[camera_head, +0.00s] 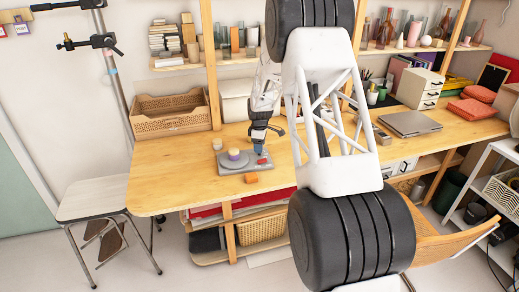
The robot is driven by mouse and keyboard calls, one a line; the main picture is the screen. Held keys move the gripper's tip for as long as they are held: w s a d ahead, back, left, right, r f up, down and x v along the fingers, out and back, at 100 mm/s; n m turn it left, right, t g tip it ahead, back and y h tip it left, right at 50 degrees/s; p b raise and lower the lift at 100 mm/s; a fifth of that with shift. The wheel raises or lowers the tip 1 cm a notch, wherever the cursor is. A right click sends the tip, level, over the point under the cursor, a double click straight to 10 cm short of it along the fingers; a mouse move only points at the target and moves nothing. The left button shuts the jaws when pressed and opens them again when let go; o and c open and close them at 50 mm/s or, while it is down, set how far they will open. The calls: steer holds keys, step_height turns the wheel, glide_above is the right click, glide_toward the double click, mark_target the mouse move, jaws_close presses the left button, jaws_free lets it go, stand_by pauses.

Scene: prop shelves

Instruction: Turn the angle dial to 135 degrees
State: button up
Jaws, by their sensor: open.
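A flat grey device (230,170) lies on the wooden table near its front edge. A round pale disc (224,162) sits on its left part, with a small purple and yellowish piece (234,155) on top. I take this device to carry the angle dial; its marks and angle are too small to read. A small red spot (262,161) shows on its right part. My gripper (260,151) is open and points down over the device's right part, to the right of the disc. I cannot tell whether its fingertips touch anything.
An orange block (251,178) lies just in front of the device. A wicker crate (170,114) is at the back left, and a laptop (409,123) lies to the right. The table's left part is clear. My arm hides the table's middle.

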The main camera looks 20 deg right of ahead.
steer(key=shift+f, duration=0.95)
steer(key=shift+c, duration=0.2)
steer(key=c, duration=0.9)
